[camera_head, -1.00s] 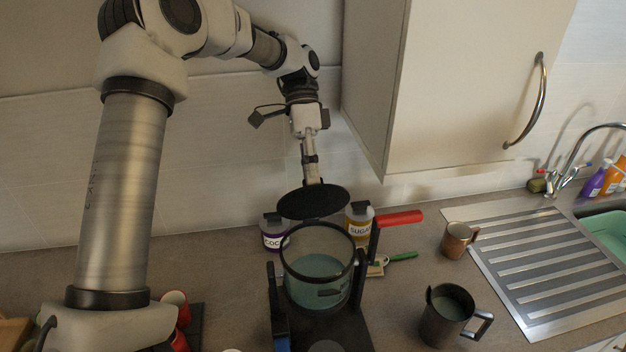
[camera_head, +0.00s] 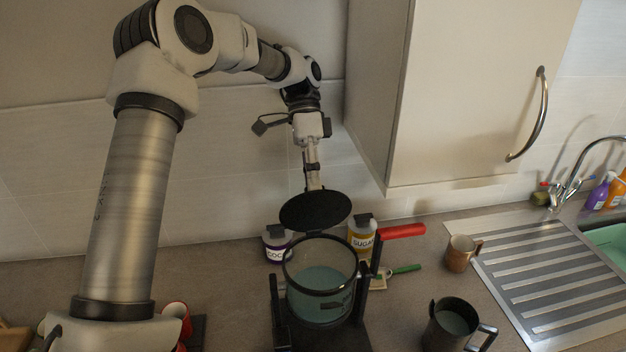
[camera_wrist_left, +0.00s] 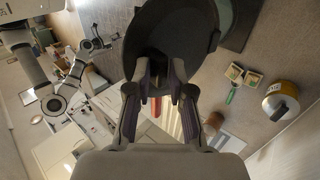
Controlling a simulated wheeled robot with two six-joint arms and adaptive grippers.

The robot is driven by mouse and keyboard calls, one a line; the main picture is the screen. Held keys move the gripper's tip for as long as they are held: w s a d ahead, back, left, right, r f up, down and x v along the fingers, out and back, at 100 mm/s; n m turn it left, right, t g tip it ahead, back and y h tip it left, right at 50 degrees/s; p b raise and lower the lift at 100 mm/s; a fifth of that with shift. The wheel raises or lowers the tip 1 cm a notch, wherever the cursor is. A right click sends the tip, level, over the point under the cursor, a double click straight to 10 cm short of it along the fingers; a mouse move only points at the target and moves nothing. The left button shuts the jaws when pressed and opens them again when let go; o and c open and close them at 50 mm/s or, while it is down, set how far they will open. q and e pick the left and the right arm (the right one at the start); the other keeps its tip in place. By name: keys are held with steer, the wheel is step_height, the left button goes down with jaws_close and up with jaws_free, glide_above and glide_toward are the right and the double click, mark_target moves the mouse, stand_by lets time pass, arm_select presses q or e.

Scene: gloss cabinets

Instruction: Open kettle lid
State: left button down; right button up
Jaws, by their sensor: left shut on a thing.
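The kettle (camera_head: 320,297) has a clear glass body with a dark rim and stands on a black base on the counter. Its round black lid (camera_head: 312,211) is raised above the back of the rim and tilted up, with the kettle mouth uncovered. My left gripper (camera_head: 313,185) comes down from above and is shut on the lid's upper edge. In the left wrist view the fingers (camera_wrist_left: 160,88) reach to the dark lid (camera_wrist_left: 172,25); the exact contact is hard to see.
Cocoa (camera_head: 277,243) and sugar (camera_head: 362,238) jars stand behind the kettle. A metal jug (camera_head: 450,326) and copper mug (camera_head: 460,253) stand further right. A wall cabinet (camera_head: 455,95) hangs right of my wrist.

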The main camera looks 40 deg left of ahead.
arm_select(q)
steer(key=shift+a+f, duration=0.15)
steer(key=shift+f, duration=0.5)
steer(key=c, duration=1.2)
jaws_free()
steer(key=shift+w, duration=0.1)
steer(key=shift+o, duration=0.2)
steer(key=shift+w+a+f, duration=0.1)
steer(key=shift+w+a, duration=0.35)
steer(key=shift+a, duration=0.05)
steer(key=shift+s, duration=0.1)
